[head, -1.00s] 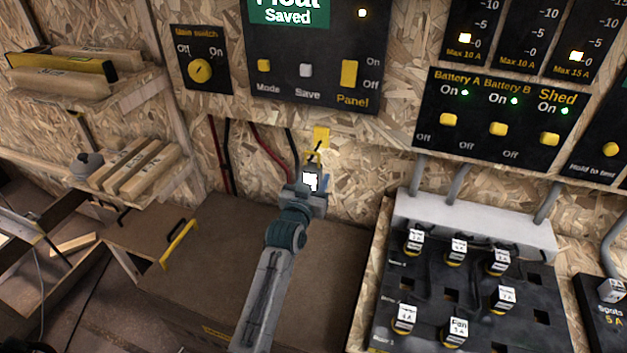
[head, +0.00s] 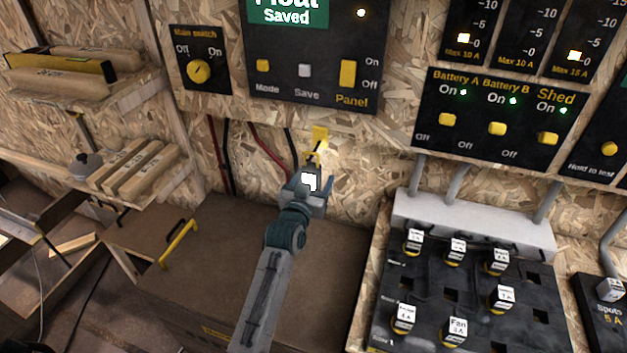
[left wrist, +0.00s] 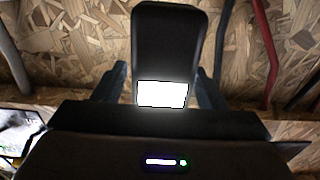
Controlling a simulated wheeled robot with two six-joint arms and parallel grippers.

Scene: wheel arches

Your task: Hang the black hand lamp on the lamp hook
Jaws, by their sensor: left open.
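The black hand lamp (head: 312,170), with a lit white panel, is upright below the yellow lamp hook (head: 320,136) on the chipboard wall. A yellow loop at its top reaches up to the hook and appears to hang on it; the exact contact is too small to tell. My left gripper (head: 310,188) is open, with one finger on each side of the lamp's lower part. In the left wrist view the lamp's black body (left wrist: 169,40) stands between the two spread fingers, with gaps visible beside it. The hook is not visible there. My right gripper is in neither view.
Black and red cables (head: 268,155) run down the wall left of the lamp. A control panel (head: 305,90) is above. A brown box top (head: 225,235) lies below. A fuse board (head: 465,300) stands right, and a shelf with wooden blocks (head: 135,165) is left.

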